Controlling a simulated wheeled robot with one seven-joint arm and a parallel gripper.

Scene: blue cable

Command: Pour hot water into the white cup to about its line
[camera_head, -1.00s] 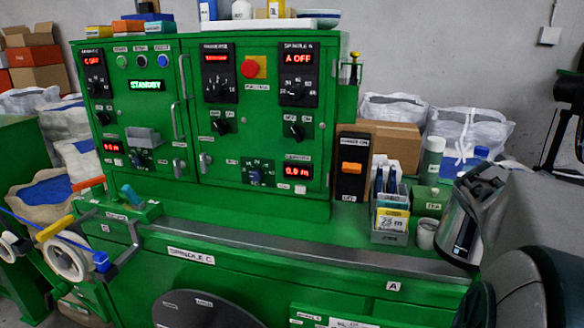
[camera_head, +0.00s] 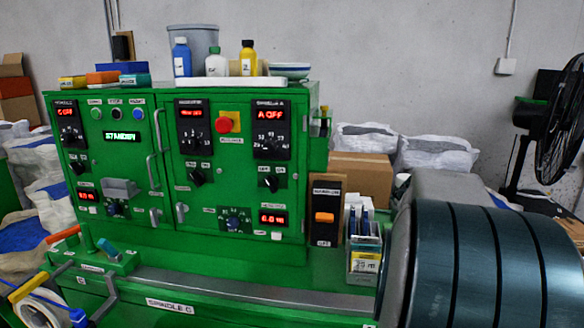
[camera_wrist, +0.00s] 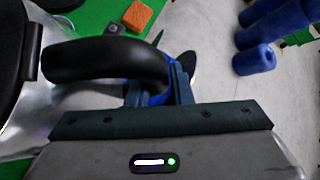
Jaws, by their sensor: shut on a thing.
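My gripper (camera_wrist: 158,88) is shut on the black handle of a shiny metal kettle (camera_wrist: 100,58) in the wrist view. The kettle's silver body (camera_wrist: 32,112) fills the left side of that view, only partly in frame. Its spout and any water are out of sight there. In the head view my arm covers the lower right, and I cannot make out the gripper or the kettle clearly. I do not see the white cup in either current view; its earlier place on the bench is behind my arm.
A green control cabinet (camera_head: 145,185) stands on the green bench. A black box with an orange switch (camera_head: 325,212) and a holder with cards (camera_head: 364,262) are just left of my arm. Bottles, including a blue one (camera_head: 181,58), stand on top. A black fan (camera_head: 553,120) is at right.

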